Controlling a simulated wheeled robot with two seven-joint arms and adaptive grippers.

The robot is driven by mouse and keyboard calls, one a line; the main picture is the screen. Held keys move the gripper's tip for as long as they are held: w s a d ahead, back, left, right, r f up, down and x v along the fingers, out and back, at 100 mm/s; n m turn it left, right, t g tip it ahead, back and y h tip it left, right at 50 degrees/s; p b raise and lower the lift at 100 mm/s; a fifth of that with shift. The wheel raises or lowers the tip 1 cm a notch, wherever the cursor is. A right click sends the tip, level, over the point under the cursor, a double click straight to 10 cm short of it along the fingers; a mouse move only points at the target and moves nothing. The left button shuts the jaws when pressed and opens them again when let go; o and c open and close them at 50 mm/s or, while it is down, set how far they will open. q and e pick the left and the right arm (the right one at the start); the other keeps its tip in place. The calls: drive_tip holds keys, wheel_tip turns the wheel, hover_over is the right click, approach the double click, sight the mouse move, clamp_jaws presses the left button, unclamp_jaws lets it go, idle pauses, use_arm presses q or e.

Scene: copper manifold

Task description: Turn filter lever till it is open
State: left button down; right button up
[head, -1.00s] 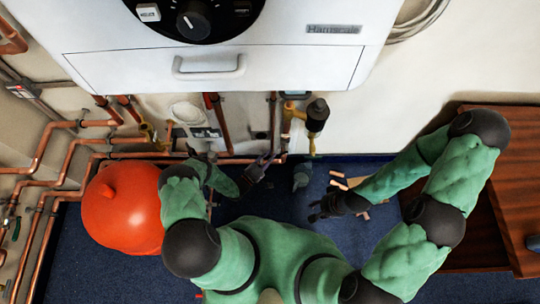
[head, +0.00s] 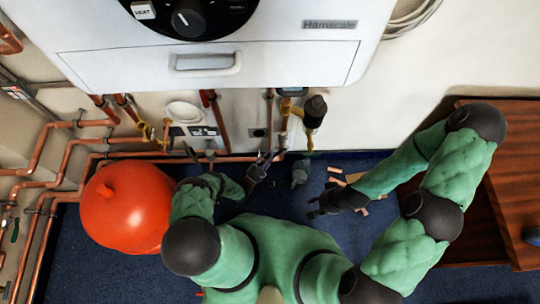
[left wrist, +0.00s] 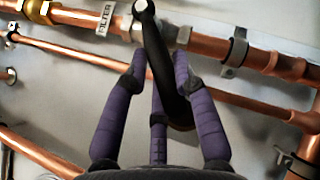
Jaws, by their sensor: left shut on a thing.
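The filter lever (left wrist: 163,70) is a black handle in the left wrist view. It lies across the copper pipe, with its upper end at the pipe fitting beside a FILTER label (left wrist: 106,18) and its lower end near a second pipe. My left gripper (left wrist: 155,75) has its purple fingers on both sides of the lever and is shut on it. In the head view my left gripper (head: 262,166) is at the pipes below the white boiler; the lever is too small to make out there. My right gripper (head: 318,206) is empty above the blue floor, its fingers apart.
The white boiler (head: 285,62) hangs above the pipes. A red tank (head: 125,208) stands left of my left arm. Copper pipes (head: 75,143) run along the wall. Small wooden pieces (head: 335,172) lie on the floor near my right gripper, and a brown cabinet (head: 500,160) stands at right.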

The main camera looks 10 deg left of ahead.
use_arm(q)
drive_tip(key=shift+f, duration=0.1)
drive_tip(key=c, duration=1)
unclamp_jaws()
drive_tip(key=shift+v, duration=3.75)
